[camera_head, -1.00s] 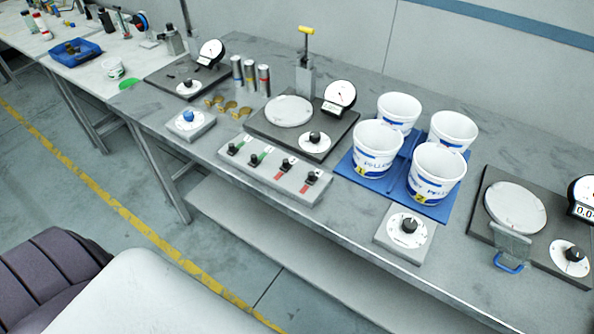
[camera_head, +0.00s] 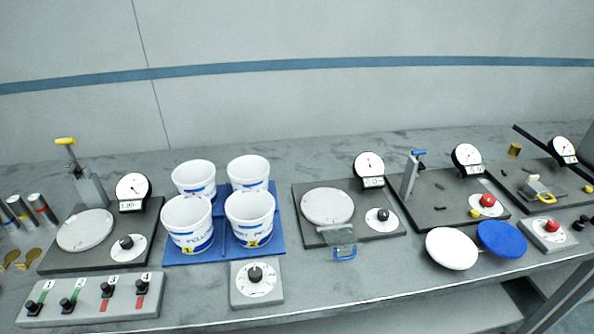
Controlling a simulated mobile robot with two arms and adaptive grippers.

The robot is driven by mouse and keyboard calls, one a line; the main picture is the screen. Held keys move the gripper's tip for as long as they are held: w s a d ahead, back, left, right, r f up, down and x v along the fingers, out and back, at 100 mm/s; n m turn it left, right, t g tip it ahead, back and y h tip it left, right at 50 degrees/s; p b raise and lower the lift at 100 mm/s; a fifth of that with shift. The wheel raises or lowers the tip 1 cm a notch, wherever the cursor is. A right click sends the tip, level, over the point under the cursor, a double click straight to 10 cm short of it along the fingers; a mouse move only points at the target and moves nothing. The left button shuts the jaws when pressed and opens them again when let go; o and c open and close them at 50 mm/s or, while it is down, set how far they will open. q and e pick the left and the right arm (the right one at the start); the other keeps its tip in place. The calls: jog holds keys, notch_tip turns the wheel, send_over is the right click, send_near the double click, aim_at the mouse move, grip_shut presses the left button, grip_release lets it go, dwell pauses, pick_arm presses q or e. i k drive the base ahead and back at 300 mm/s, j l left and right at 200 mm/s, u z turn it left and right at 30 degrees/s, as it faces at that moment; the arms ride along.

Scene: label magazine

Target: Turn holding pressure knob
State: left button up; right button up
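Several dial knobs show, and I cannot read which one is labelled holding pressure. A black knob on a white dial (camera_head: 256,273) sits on a grey box at the front edge, below the white buckets. Another black knob (camera_head: 126,242) is on the left dark plate beside a round disc. A third black knob (camera_head: 382,214) is on the middle dark plate. Red knobs (camera_head: 487,200) show on the right plate and on a grey box (camera_head: 551,226) at the right front. Neither of my grippers is in view.
White buckets (camera_head: 250,215) stand on a blue tray (camera_head: 221,257). A grey panel with numbered switches (camera_head: 90,300) lies at the left front. Round gauges (camera_head: 368,166) stand behind the plates. White (camera_head: 452,248) and blue (camera_head: 501,238) discs lie right of centre. A lever post (camera_head: 90,185) rises at left.

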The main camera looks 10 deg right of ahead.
aim_at(551, 225)
jog(key=z, duration=2.05)
